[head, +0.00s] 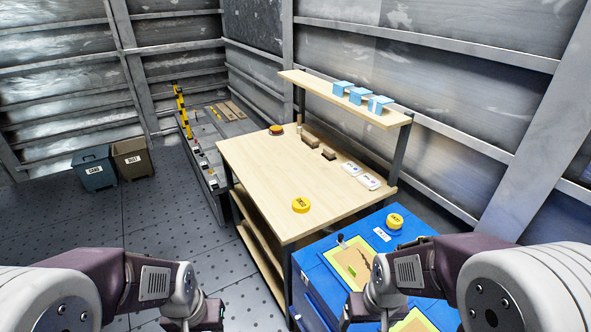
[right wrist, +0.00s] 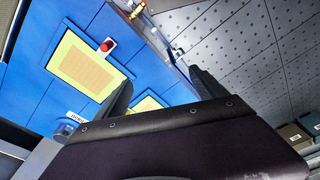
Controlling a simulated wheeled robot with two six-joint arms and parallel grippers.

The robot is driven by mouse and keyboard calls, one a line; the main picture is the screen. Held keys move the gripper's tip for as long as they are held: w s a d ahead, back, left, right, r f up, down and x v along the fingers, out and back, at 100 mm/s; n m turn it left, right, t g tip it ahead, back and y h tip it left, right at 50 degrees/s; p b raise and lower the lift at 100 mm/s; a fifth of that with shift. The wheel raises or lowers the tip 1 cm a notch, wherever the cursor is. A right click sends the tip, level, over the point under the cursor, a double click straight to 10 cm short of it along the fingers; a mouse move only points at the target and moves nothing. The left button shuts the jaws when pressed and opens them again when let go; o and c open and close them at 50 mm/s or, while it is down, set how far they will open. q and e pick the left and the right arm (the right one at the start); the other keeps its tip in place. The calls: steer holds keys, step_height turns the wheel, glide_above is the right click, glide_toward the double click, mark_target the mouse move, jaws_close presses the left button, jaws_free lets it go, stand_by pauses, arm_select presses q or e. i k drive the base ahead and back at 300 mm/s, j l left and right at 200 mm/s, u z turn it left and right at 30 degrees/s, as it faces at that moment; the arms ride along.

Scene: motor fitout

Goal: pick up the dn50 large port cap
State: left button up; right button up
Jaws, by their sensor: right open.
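A round yellow cap (head: 301,205) with dark lettering lies on the wooden bench top near its front edge. A second yellow cap (head: 396,221) with lettering sits on the blue cabinet to the right. The lettering is too small to read, so I cannot tell which is the DN50 cap. My right gripper (head: 360,316) is over the blue cabinet, below both caps in the picture. In the right wrist view its fingers (right wrist: 163,92) are apart with nothing between them. My left gripper (head: 205,318) is at the bottom edge over the floor, partly cut off, well away from both caps.
The wooden bench (head: 262,165) holds a red-orange round item (head: 276,130), brown blocks and white cards. Blue boxes (head: 357,96) stand on the raised shelf. The blue cabinet (head: 322,277) carries yellow-green panels. Two bins (head: 93,168) stand at the left wall; floor between is clear.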

mark_target(300, 205)
steer(key=i+j+u, duration=0.25)
steer(key=i+u, duration=0.15)
steer(key=i+j+u, duration=0.15)
steer(key=i+u, duration=0.2)
